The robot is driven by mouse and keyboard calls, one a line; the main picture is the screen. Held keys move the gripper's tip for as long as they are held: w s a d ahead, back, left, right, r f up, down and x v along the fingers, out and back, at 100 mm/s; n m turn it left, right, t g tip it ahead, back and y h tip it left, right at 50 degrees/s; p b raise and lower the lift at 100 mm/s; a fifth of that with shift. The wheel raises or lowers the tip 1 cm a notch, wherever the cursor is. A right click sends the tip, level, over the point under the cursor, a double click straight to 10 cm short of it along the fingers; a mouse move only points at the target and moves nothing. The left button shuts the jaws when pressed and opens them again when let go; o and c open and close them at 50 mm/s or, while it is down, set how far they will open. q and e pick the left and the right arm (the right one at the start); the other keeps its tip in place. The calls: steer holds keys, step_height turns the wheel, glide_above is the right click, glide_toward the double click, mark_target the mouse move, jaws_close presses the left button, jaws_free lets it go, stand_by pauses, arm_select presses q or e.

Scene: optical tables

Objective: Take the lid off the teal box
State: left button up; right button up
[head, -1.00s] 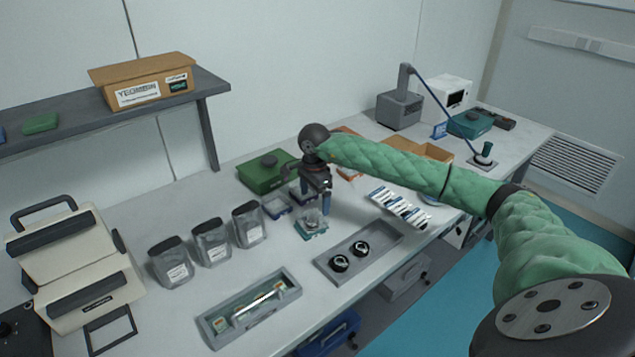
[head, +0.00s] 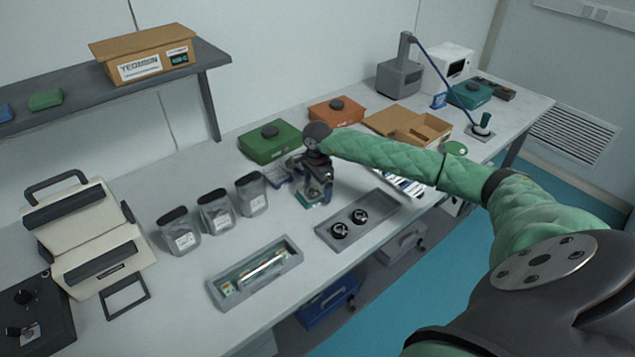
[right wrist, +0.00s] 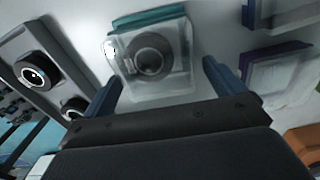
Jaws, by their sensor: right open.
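The small teal box (head: 304,201) stands on the table, mostly hidden behind my right gripper in the head view. In the right wrist view, the teal box (right wrist: 147,18) has a clear lid (right wrist: 178,82) over it, with a dark round part showing at its middle. My right gripper (head: 316,194) points down at the box. In the right wrist view its blue fingers (right wrist: 160,80) are open, one toward each side of the lid, with nothing clearly held. Contact with the lid cannot be told. My left gripper is out of view.
Small clear-lidded boxes (right wrist: 278,75) stand close beside it. A grey tray with two round parts (head: 382,207) lies to the right. Grey jars (head: 216,213) stand to the left, a green box (head: 270,145) behind. A larger teal box (head: 470,95) stands far right.

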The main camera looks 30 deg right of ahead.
mark_target(317, 185)
steer(key=shift+s, duration=0.1)
steer(key=shift+c, duration=0.4)
steer(key=c, duration=1)
steer(key=shift+o, duration=0.2)
steer(key=shift+r+p, duration=0.35)
steer(key=shift+r, duration=2.2)
